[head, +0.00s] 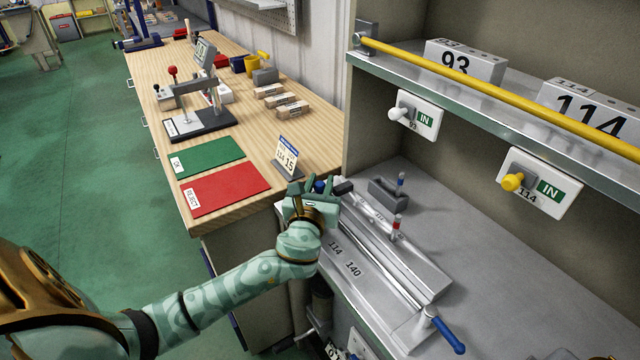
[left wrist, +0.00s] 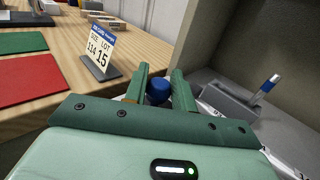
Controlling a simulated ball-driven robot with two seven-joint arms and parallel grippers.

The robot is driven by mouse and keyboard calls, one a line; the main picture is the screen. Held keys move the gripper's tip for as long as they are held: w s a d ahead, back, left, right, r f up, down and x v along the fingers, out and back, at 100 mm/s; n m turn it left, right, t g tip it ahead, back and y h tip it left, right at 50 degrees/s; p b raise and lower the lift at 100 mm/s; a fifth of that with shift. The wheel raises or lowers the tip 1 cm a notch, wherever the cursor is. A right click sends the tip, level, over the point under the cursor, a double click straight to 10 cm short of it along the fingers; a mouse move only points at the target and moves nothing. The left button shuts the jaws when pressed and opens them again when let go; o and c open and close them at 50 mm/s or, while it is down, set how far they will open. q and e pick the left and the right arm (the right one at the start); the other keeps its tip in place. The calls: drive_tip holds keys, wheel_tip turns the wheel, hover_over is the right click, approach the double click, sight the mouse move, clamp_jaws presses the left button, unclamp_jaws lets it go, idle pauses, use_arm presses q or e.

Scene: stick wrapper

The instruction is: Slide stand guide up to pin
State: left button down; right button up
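My left gripper (head: 318,187) is at the far left end of a long metal rail fixture (head: 385,262). In the left wrist view its two green fingers (left wrist: 160,85) stand close on either side of a round blue knob (left wrist: 158,91), with no clear gap, so it looks shut on the knob. The hand hides most of the knob and the part under it in the head view. A red-and-white pin (head: 397,225) stands upright on the rail, apart from the hand. Marks 114 and 140 are on the front plate. My right gripper is not in view.
A grey block (head: 388,193) holding a blue-and-white pin stands behind the rail. A blue lever (head: 446,334) is at the near end. A shelf edge with a yellow bar (head: 480,88) overhangs. A card stand (head: 287,158) stands on the wooden bench close to the hand.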

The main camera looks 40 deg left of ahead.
use_arm(q)
drive_tip(key=s+d+p, duration=0.1)
drive_tip(key=s+d, duration=0.1)
drive_tip(key=d, duration=0.2)
drive_tip(key=s+d+p, duration=0.1)
drive_tip(key=s+d, duration=0.1)
drive_tip(key=d, duration=0.3)
drive_tip(key=s+d+p, duration=0.1)
drive_tip(key=d+p, duration=0.1)
drive_tip(key=d, duration=0.3)
drive_tip(key=shift+s, duration=0.4)
drive_tip(key=shift+a, duration=0.1)
drive_tip(key=c, duration=1.2)
unclamp_jaws()
drive_tip(key=shift+o, duration=0.2)
drive_tip(key=p+v, duration=0.1)
drive_tip(key=v, duration=1.5)
drive_tip(key=shift+s+f, duration=0.1)
